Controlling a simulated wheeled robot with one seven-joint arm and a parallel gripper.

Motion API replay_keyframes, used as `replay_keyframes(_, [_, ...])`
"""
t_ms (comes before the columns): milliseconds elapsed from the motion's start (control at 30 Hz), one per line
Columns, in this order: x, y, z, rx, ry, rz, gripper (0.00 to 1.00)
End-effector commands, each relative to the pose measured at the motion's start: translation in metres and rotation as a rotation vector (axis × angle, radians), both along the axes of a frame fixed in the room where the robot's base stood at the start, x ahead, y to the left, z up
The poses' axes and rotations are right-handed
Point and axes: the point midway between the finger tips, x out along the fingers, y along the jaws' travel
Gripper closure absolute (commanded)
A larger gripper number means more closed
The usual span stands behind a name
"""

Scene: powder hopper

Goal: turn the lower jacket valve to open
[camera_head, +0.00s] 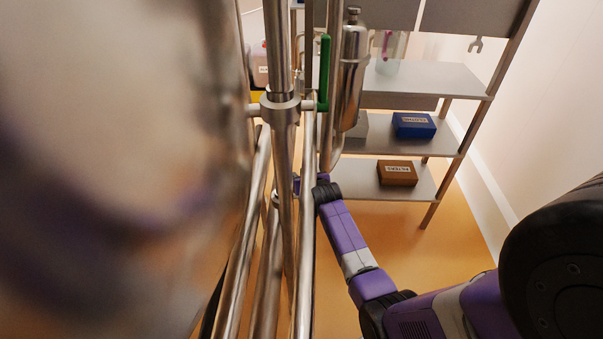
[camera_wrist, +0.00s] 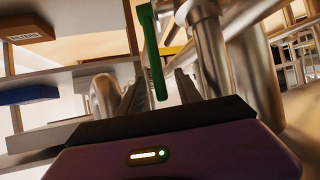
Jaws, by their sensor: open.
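In the wrist view a green lever handle (camera_wrist: 152,50) stands between the two dark fingers of my gripper (camera_wrist: 160,82). The fingers are apart, one on each side of the handle's end; I cannot tell whether either touches it. The handle runs close beside a shiny metal pipe. In the head view a green lever (camera_head: 325,72) stands upright at a valve on the vertical pipes. My gripper is low behind the pipes there, its fingers hidden. I cannot tell whether both views show the same lever.
Metal pipes (camera_head: 282,150) stand close around my gripper. A large blurred metal body (camera_head: 110,150) fills the left of the head view. Behind is a shelf rack (camera_head: 440,80) with a blue box (camera_head: 414,125) and a brown box (camera_head: 397,173). Open floor lies right of the pipes.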

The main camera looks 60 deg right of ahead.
Motion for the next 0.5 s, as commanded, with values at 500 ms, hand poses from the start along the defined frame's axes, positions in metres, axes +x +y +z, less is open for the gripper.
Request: replay_keyframes(500, [-0.027, 0.033, 0.026, -0.002, -0.002, 0.001, 0.59])
